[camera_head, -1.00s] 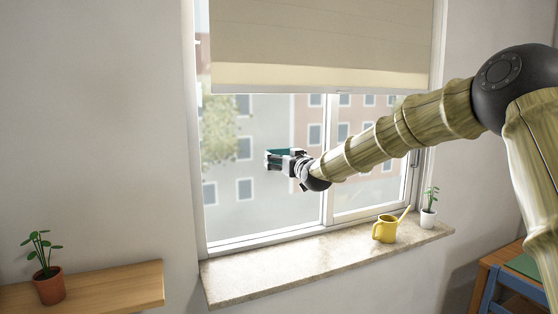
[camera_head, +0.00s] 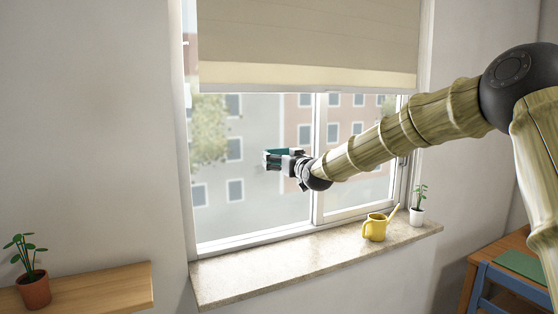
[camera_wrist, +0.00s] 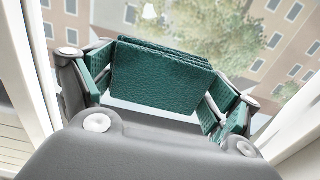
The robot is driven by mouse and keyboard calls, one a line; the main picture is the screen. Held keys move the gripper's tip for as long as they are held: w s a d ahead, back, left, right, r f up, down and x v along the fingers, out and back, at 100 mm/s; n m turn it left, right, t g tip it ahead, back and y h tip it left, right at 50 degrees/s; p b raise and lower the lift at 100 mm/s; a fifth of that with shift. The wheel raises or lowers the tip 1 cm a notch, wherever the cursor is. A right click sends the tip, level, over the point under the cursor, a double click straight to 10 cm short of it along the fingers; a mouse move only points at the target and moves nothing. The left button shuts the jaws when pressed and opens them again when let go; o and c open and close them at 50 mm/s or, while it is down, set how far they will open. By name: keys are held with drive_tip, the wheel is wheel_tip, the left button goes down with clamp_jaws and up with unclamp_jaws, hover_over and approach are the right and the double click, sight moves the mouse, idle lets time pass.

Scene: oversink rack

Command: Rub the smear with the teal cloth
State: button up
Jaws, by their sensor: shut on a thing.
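The teal cloth (camera_wrist: 160,80) is folded and held in my gripper (camera_wrist: 155,85), whose fingers close on it from both sides in the wrist view. In the head view, my gripper (camera_head: 275,160) is in front of the left window pane (camera_head: 265,200), with a strip of teal showing. I cannot tell whether the cloth touches the glass. A small whitish blotch (camera_wrist: 150,11) shows beyond the cloth's top edge in the wrist view; it may be the smear. I cannot make out a smear in the head view.
A beige blind (camera_head: 305,45) covers the upper window. A yellow watering can (camera_head: 375,227) and a white-potted plant (camera_head: 417,215) stand on the right of the stone sill (camera_head: 270,268). A terracotta-potted plant (camera_head: 34,291) sits on a wooden shelf (camera_head: 105,288) at left. The sill's left part is clear.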

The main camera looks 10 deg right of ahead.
drive_tip(key=shift+b+v, duration=0.5)
drive_tip(key=shift+v, duration=1.55)
drive_tip(key=shift+b+v, duration=0.45)
drive_tip(key=shift+v, duration=1.05)
